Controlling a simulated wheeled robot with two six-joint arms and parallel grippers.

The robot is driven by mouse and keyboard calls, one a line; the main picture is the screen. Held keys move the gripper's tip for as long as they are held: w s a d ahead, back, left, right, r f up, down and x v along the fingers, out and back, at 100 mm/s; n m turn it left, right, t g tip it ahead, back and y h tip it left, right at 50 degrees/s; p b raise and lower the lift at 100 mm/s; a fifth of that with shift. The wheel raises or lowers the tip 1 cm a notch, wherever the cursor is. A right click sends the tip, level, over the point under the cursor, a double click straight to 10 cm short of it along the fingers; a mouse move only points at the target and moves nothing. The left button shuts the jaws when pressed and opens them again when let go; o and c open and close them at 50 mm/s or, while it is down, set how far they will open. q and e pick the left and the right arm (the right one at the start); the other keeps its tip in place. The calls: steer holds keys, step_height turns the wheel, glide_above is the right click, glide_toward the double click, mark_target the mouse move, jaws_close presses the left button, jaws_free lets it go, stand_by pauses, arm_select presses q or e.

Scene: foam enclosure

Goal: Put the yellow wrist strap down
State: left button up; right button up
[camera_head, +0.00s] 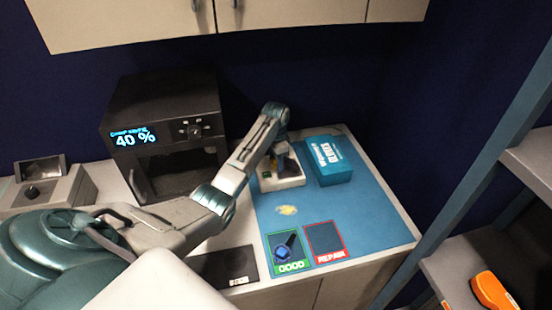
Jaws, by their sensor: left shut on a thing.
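My left gripper (283,149) reaches over the counter, just above a small white tester-like device (282,182) with a green mark. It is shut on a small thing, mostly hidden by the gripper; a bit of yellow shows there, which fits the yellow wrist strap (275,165). A pale yellow patch (287,210) lies on the blue mat (372,214) in front of the device; it is too small to identify. A blue strap (286,248) lies in the green-framed GOOD square. The red-framed REPAIR square (324,239) is empty. My right gripper is not in view.
A blue box of gloves (328,161) stands right of the device. A black machine (167,135) showing 40 % stands at the back left. A dark flat pad (226,267) lies left of the mat. Cabinets (130,20) hang above. The mat's right side is clear.

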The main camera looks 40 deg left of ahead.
arm_select(q)
steer(key=shift+f, duration=0.2)
steer(key=o, duration=1)
steer(key=shift+o, duration=0.2)
steer(key=shift+r, duration=0.15)
steer(key=shift+r, duration=0.2)
step_height(320, 180, up, 8)
steer(key=b, duration=0.3)
steer(key=shift+w, duration=0.1)
step_height(320, 180, up, 4)
steer(key=shift+f+p, duration=0.15)
steer(key=shift+p, duration=0.7)
